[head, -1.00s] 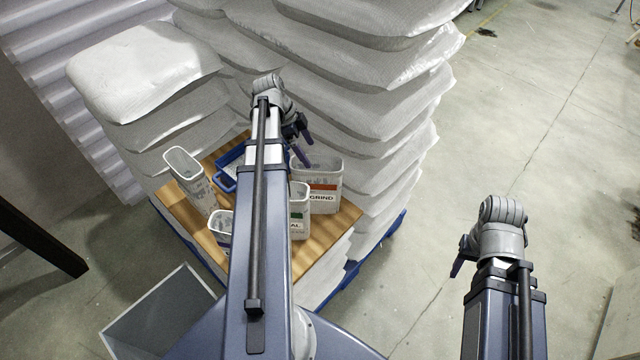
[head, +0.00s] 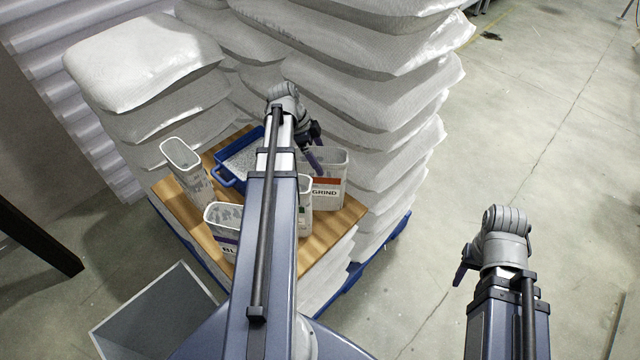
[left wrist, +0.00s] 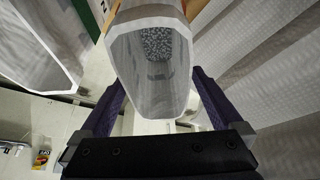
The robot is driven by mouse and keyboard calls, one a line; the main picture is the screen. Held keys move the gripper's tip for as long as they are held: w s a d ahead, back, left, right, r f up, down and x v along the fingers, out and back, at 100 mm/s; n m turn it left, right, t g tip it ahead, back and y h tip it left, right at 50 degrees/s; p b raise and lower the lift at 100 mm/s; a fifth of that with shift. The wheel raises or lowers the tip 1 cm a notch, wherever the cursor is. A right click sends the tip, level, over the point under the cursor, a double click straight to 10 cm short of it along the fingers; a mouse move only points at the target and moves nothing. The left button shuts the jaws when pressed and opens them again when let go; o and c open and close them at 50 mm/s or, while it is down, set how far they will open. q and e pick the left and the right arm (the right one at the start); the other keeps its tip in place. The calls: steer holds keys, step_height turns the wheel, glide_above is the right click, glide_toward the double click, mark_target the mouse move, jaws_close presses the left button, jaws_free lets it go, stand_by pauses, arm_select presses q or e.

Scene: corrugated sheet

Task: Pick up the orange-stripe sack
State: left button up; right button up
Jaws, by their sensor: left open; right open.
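The orange-stripe sack (head: 328,187) is a white, open-topped upright pouch with an orange band and the word GRIND. It stands at the right of the wooden board. My left gripper (head: 316,152) is open at its top, near the left part of the rim. In the left wrist view the white open mouth of a pouch, which looks like this sack (left wrist: 150,95), lies between the spread fingers (left wrist: 158,95), with grey granules inside. I cannot tell whether the fingers touch it. My right gripper (head: 463,270) is open and empty over the floor at the right.
Stacked white sacks (head: 385,110) rise close behind and right of the board (head: 325,232). A blue tray (head: 229,183) of granules, a purple-stripe pouch (head: 222,225), a tall pouch (head: 187,170) and a partly hidden green-stripe pouch (head: 304,200) share the board. Floor at right is clear.

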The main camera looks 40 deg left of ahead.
mark_target(320, 181)
arm_select(q)
steer(key=shift+s+b+x, duration=0.2)
steer(key=shift+b+x, duration=2.15)
steer(key=shift+x, duration=0.2)
steer(key=shift+f, duration=0.35)
jaws_close()
